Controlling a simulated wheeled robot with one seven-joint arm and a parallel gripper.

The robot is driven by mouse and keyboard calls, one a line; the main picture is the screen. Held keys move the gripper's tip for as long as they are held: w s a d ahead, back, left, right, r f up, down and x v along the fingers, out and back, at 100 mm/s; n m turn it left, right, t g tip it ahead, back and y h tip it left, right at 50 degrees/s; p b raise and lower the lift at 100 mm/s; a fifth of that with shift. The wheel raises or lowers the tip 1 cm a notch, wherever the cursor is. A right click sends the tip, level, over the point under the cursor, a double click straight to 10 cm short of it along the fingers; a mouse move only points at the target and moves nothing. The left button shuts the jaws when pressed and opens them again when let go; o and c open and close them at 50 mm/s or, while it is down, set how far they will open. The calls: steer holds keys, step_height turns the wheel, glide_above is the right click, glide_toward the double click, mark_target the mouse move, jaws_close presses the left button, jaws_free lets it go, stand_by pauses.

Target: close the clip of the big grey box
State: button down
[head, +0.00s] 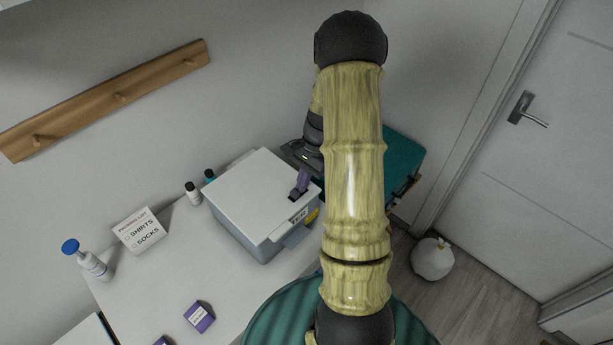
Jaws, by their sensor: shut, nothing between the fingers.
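The big grey box (245,228) stands on the white table with its pale lid (255,180) lying down over it. A blue-grey clip (296,237) sticks outward from the box's front right wall, below the lid edge and beside a label. My gripper (295,193) reaches down over the lid's right part, its purple fingers shut and empty. I cannot tell whether the fingertips touch the lid. My arm passes in front of the area right of the box.
A white table (150,285) holds a bottle with a blue cap (95,265), a packing list sign (140,231), small bottles (193,194) and a purple box (199,317). A teal case (404,160) is behind my arm. A white bag (432,260) lies on the floor by the door.

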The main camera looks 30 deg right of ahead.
steer(key=w+d+r+b, duration=0.1)
steer(key=w+d+r, duration=0.1)
steer(key=d+r, duration=0.5)
steer(key=shift+b+v, duration=0.35)
steer(key=shift+v, duration=0.8)
steer(key=shift+a+r, duration=0.1)
steer(key=shift+a, duration=0.1)
steer(key=r+n+t+h, duration=0.1)
steer(key=r+n+h, duration=0.15)
steer(key=n, duration=0.45)
glide_above(291, 202)
steer(key=s+a+n+t+h, duration=0.1)
steer(key=s+a+n+t, duration=0.1)
steer(key=s+a+n, duration=0.6)
steer(key=shift+a+t+h, duration=0.35)
steer(key=shift+a+t, duration=0.05)
steer(key=shift+a, duration=0.2)
